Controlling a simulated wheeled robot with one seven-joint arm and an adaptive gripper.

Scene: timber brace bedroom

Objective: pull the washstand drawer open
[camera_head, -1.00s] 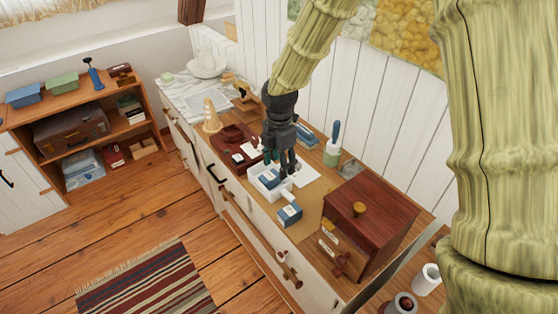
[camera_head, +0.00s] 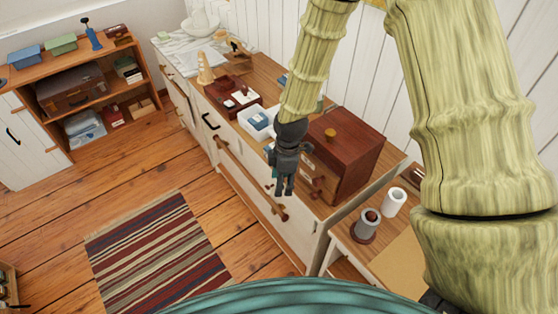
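A long white cabinet with a wooden top (camera_head: 265,72) runs along the wall, and its far left end has a pale marble-like top (camera_head: 190,52) with a white basin. I cannot tell for certain which part is the washstand. Its white front (camera_head: 245,190) carries a brown wooden pull (camera_head: 280,212) at the lower right, another brown pull (camera_head: 222,144) further left, and a black handle (camera_head: 211,121). The drawer fronts look flush. My gripper (camera_head: 284,191) points down just in front of the cabinet's front edge, above the lower right pull and apparently apart from it. Its finger gap is too small to judge.
A reddish wooden box (camera_head: 345,150) stands on the cabinet top behind my gripper, beside a white tray (camera_head: 256,124). A lower side table with a white cup (camera_head: 394,201) stands right. A striped rug (camera_head: 155,250) lies on open floor before the cabinet.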

